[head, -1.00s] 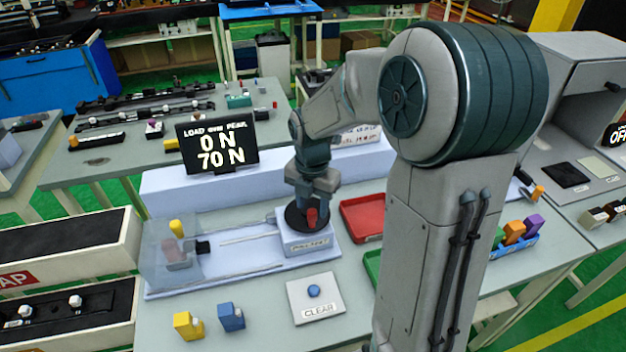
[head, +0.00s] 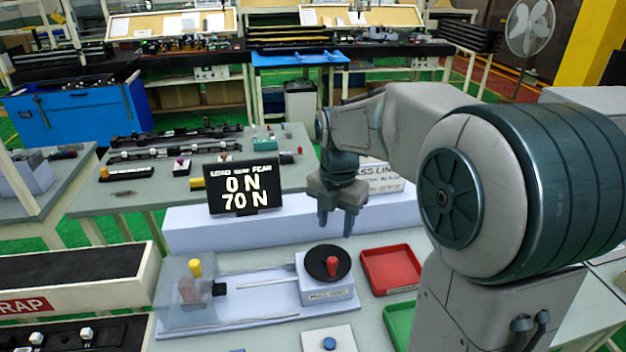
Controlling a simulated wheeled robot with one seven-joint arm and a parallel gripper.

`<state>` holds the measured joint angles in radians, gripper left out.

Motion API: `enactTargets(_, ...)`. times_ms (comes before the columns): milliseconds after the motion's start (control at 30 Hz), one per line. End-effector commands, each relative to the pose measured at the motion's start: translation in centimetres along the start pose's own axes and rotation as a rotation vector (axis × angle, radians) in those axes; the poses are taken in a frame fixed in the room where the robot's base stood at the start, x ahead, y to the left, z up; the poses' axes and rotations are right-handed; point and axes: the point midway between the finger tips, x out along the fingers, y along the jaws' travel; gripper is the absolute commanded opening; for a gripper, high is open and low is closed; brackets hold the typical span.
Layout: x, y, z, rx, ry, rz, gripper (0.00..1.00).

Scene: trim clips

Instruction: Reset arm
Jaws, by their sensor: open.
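My gripper (head: 337,222) hangs in the air with its fingers pointing down, apart and empty. It is above and behind the pull-test box (head: 325,287), clear of its black disc with the red knob (head: 333,266). My arm is bent, with its large joint at the right of the view. The black display (head: 243,187) to the left of the gripper reads "0 N" and "70 N".
The test rig (head: 205,320) has a clear guard with a yellow-topped piece (head: 195,268) inside. A red tray (head: 391,271) and a green tray (head: 400,322) lie right of it. A button plate (head: 330,340) is in front. A scrap bin (head: 75,285) stands at left.

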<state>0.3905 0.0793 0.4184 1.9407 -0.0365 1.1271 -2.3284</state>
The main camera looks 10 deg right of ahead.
Motion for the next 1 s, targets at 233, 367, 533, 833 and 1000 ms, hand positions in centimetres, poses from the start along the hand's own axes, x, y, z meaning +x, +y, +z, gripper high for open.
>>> enactTargets(233, -0.4, -0.8, -1.1, 0.174, -0.03, 0.004, 0.43)
enactTargets(367, -0.9, -2.1, -2.6, 0.432, -0.068, 0.025, 0.43)
enactTargets(533, -1.4, -4.0, -4.6, 0.798, -0.102, 0.078, 0.43)
enactTargets(833, -1.6, -7.4, -7.9, 1.444, -0.086, 0.216, 0.43)
enactTargets(1000, -1.4, -9.3, -9.6, 1.803, -0.023, 0.301, 0.43)
